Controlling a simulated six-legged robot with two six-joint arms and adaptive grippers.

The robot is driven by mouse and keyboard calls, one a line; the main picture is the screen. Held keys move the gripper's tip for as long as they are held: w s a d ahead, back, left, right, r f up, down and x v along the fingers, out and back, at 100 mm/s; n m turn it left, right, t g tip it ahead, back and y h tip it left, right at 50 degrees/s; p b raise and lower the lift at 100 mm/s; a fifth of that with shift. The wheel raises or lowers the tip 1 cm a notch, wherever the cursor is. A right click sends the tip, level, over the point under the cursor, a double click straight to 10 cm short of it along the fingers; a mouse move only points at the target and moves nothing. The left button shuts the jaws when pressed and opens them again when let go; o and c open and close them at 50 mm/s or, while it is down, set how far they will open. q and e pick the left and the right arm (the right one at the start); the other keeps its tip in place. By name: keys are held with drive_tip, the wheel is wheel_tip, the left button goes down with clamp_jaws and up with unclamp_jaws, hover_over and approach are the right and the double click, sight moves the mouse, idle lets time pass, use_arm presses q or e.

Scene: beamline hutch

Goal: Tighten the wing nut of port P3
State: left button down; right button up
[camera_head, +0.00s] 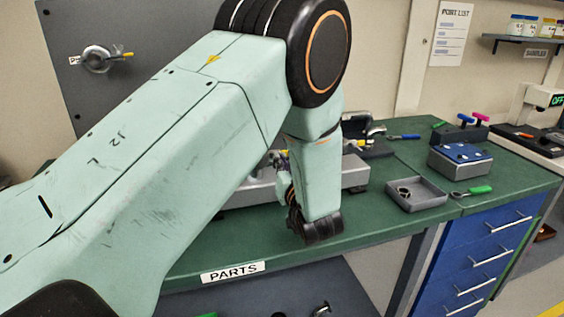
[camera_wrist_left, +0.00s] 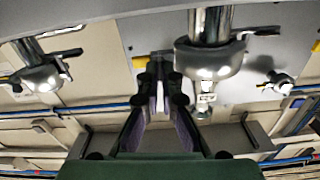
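My left arm fills the left and middle of the head view, and its wrist hides most of my left gripper. In the left wrist view my left gripper (camera_wrist_left: 160,75) has its two fingers apart with a gap between them. Its tips are beside a metal port fitting (camera_wrist_left: 210,62), at a bar with a yellow end (camera_wrist_left: 140,62); contact cannot be told. Another port fitting (camera_wrist_left: 40,76) is at the left and a smaller metal fitting (camera_wrist_left: 277,84) at the right. No P3 label is readable. The right gripper is not in view.
The green bench (camera_head: 395,222) carries a grey tray (camera_head: 416,194), a green-handled tool (camera_head: 474,191) and a blue-topped box (camera_head: 458,158). A wall panel (camera_head: 65,25) with a port fitting (camera_head: 97,59) stands at the back left.

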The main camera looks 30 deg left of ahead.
use_arm(q)
drive_tip(key=m+p, duration=0.3)
drive_tip(key=m, duration=0.5)
drive_tip(key=m+p, duration=0.3)
drive_tip(key=m, duration=0.5)
drive_tip(key=m+p, duration=0.4)
drive_tip(key=m, duration=0.3)
drive_tip(key=shift+w+d+f+m, duration=0.1)
drive_tip(key=shift+f+m, duration=0.3)
idle(0.5)
drive_tip(key=c, duration=1.8)
unclamp_jaws()
drive_tip(key=shift+c, duration=0.2)
